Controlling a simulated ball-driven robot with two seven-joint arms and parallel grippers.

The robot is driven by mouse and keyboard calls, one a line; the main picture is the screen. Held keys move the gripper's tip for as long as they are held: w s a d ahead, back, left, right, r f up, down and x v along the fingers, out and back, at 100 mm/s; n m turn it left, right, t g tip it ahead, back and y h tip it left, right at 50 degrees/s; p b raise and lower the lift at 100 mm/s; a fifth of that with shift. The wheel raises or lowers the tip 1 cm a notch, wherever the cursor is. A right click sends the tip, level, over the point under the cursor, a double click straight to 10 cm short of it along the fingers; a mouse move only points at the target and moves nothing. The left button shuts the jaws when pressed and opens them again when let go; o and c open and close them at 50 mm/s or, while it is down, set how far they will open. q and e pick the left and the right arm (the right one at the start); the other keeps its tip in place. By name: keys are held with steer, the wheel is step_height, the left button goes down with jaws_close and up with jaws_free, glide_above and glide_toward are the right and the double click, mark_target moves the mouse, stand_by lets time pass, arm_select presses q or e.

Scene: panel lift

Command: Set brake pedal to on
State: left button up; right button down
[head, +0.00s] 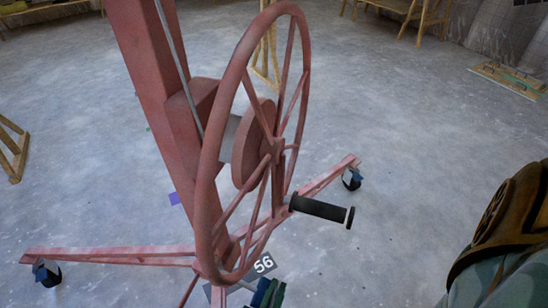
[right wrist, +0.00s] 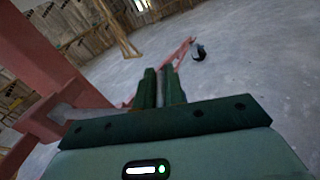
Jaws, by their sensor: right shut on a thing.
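The red panel lift (head: 150,85) stands in front of me, with its large spoked wheel (head: 215,150) and black crank handle (head: 318,208). My right gripper (head: 268,290) is low at the bottom edge of the head view, beside the lift's base. Its green fingers (right wrist: 160,88) are close together in the right wrist view. A pale grey piece (head: 238,287) lies just left of the fingers. I cannot make out the brake pedal or its position for certain. My left gripper is not in view.
Red base legs (head: 110,256) spread left and right, ending in black casters (head: 351,180). The grey floor (head: 430,130) is open to the right. Wooden frames (head: 405,12) stand far back.

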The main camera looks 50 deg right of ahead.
steer(key=shift+s+f, duration=0.25)
steer(key=shift+f, duration=0.1)
steer(key=c, duration=1.5)
jaws_free()
steer(key=shift+w, duration=0.1)
steer(key=shift+w+r, duration=0.1)
